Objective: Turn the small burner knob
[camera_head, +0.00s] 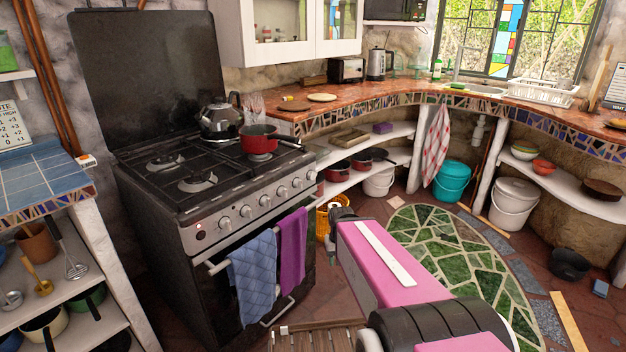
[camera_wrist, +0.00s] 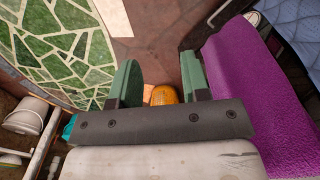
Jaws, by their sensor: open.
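The black gas stove (camera_head: 160,215) stands at the left of the head view, with a row of several round silver knobs (camera_head: 265,201) along its sloped front panel. I cannot tell which knob is for the small burner. My gripper (camera_head: 338,214) is right of the stove front, apart from the knobs and lower than most of them; my pink arm partly hides it. In the wrist view my gripper (camera_wrist: 160,78) has its two green fingers apart with nothing held between them. The knobs do not show in the wrist view.
A blue towel (camera_head: 253,276) and a purple towel (camera_head: 292,248) hang on the oven handle; the purple one (camera_wrist: 238,85) is close beside my gripper. A red pan (camera_head: 259,143) and a kettle (camera_head: 220,119) sit on the stove. Green mosaic floor (camera_head: 440,235) lies open at right.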

